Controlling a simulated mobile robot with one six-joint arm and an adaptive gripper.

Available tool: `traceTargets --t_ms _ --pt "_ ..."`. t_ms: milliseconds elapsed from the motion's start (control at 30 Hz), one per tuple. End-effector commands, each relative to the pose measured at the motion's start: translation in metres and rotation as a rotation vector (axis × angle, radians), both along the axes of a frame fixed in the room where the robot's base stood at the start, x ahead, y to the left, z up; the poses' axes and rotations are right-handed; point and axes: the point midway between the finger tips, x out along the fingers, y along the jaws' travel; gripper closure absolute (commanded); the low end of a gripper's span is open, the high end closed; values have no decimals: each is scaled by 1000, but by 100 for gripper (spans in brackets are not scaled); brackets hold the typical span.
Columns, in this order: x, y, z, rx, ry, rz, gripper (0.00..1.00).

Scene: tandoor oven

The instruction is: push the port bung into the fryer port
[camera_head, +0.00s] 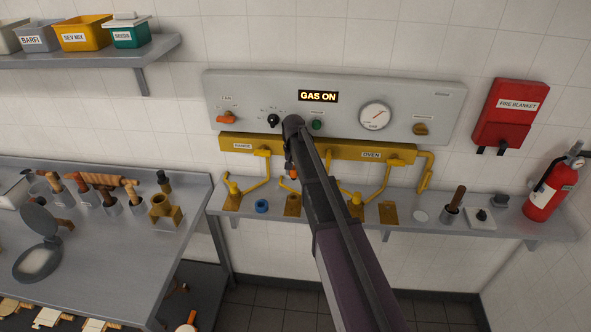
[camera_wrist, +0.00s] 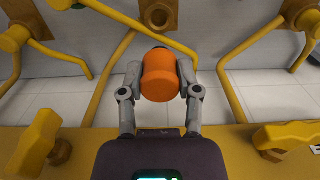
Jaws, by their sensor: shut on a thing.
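The port bung, an orange rounded plug (camera_wrist: 160,75), sits between the two fingers of my gripper (camera_wrist: 160,88) in the wrist view. The gripper is shut on its sides. In the head view a small orange part of the bung (camera_head: 291,172) shows beside my dark arm. A brass fitting with a dark round hole (camera_wrist: 158,16), which looks like the fryer port, lies just beyond the bung in the wrist view. It seems to be the brass piece (camera_head: 292,206) on the wall shelf. The bung looks apart from it; the exact gap is unclear. My arm hides part of the area.
Yellow pipes (camera_wrist: 110,75) run on both sides of the gripper, beneath the yellow manifold (camera_head: 240,144). Yellow valves (camera_head: 233,189) and a blue ring (camera_head: 262,206) stand on the shelf (camera_head: 330,222). A fire extinguisher (camera_head: 545,195) is at the right.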

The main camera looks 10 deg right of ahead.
Motion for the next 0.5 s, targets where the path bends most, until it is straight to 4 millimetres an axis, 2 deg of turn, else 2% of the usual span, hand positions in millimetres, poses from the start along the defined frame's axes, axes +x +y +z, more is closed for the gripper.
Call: traceTargets --t_ms 267,500 --pt "0 -2 -4 0 0 -2 100" --pt "0 -2 -17 0 0 -2 100"
